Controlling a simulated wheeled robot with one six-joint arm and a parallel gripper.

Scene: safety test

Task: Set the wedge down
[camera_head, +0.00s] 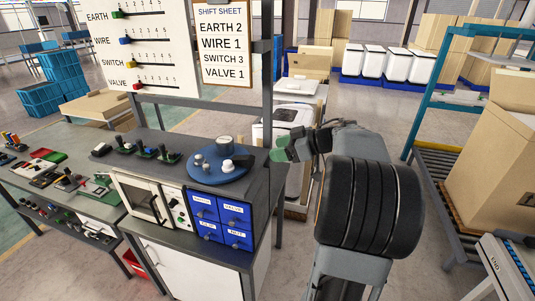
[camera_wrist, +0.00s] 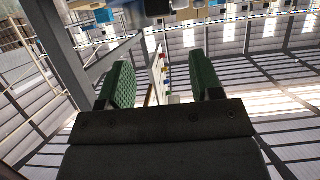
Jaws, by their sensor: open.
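My gripper (camera_head: 281,150) is at the right of the bench, just beyond the right edge of the blue round plate. In the wrist view my gripper (camera_wrist: 163,78) shows two green ribbed pads well apart, with nothing held between them. A dark, low block (camera_head: 243,161) lies at the right side of the blue round plate (camera_head: 206,178). It may be the wedge, but it is too small to tell its shape.
A white cabinet with a handle (camera_head: 145,199) and blue labelled drawers (camera_head: 221,220) stand below the plate. A row of levers (camera_head: 146,151) is to the left. A frame post (camera_head: 267,70) rises close to my gripper. A shift sheet (camera_head: 222,42) hangs behind.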

